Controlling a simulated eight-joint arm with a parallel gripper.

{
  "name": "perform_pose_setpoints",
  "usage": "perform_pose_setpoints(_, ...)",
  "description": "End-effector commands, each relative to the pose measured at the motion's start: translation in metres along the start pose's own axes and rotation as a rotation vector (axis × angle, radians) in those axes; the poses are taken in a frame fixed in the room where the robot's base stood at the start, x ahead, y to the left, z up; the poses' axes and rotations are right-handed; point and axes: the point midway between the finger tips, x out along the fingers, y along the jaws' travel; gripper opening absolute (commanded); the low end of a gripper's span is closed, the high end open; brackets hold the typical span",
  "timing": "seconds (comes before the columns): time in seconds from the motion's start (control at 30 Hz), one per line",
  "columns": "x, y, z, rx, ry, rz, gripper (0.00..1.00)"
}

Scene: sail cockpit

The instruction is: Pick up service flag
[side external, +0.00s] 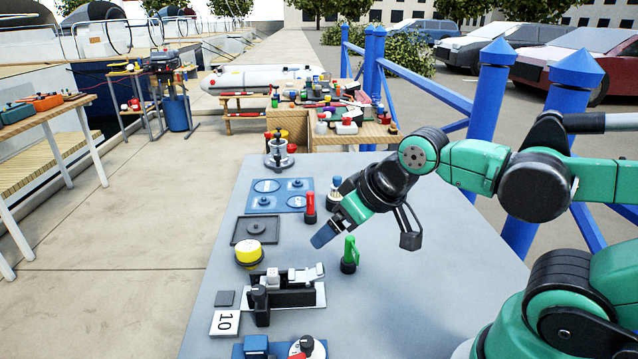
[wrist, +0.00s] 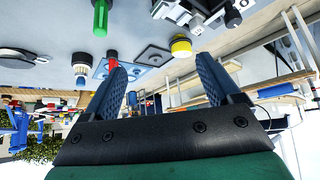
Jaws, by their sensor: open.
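No piece shows plainly as the service flag. A green upright piece in a dark round base (side external: 350,252) and a red one in a similar base (side external: 310,205) stand on the grey table; I cannot tell whether either is the flag. The green piece also shows in the wrist view (wrist: 100,18), at the top, and the red one (wrist: 112,55) lies beyond the left finger. My gripper (side external: 319,240) hangs above the table, left of the green piece and below the red one in the picture. In the wrist view its blue fingers (wrist: 160,63) are apart, with nothing held between them.
Blue posts (side external: 490,110) stand behind my arm.

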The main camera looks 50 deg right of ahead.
Motion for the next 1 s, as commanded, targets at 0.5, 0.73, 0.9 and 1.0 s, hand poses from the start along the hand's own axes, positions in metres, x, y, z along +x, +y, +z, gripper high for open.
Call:
perform_pose_setpoints(0.5, 0.032, 0.026, -0.03, -0.014, 0.01, -0.132, 0.84)
perform_pose_setpoints(0.73, 0.069, 0.073, -0.052, -0.062, 0.157, -0.253, 0.84)
perform_pose_setpoints(0.9, 0.09, 0.116, -0.054, -0.115, 0.334, -0.283, 0.84)
perform_pose_setpoints(1.0, 0.098, 0.138, -0.05, -0.149, 0.43, -0.275, 0.84)
